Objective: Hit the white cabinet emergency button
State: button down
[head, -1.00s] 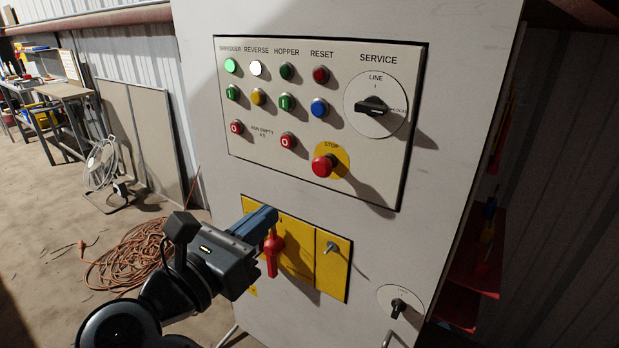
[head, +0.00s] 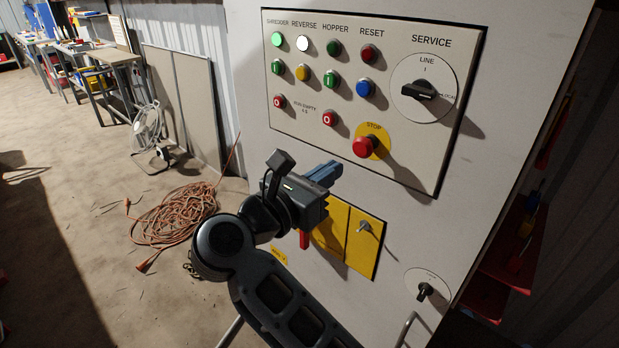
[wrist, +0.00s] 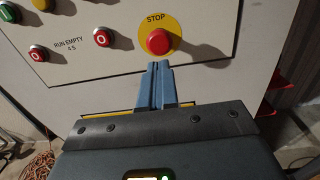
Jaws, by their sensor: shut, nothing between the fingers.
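The red mushroom stop button (head: 366,147) sits on a yellow disc marked STOP at the lower right of the control panel on the white cabinet (head: 470,250). It also shows in the wrist view (wrist: 159,41), just beyond my fingertips. My gripper (head: 330,171) is shut and empty, below and left of the button in the head view. In the wrist view the blue fingers (wrist: 154,68) point up toward the button, with their tips just under its lower edge. I cannot tell the exact gap, but the head view shows them apart.
A yellow plate (head: 364,245) with a red handle (head: 304,239) and a small switch sits below the panel, partly behind my gripper. Other buttons and a black rotary switch (head: 424,91) fill the panel. Coiled orange cable (head: 185,215) lies on the floor at left.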

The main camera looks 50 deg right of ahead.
aim_at(360, 152)
jog(key=d+p, duration=0.1)
jog(key=d, duration=0.5)
jog(key=shift+w+d, duration=0.1)
jog(key=shift+d, duration=0.15)
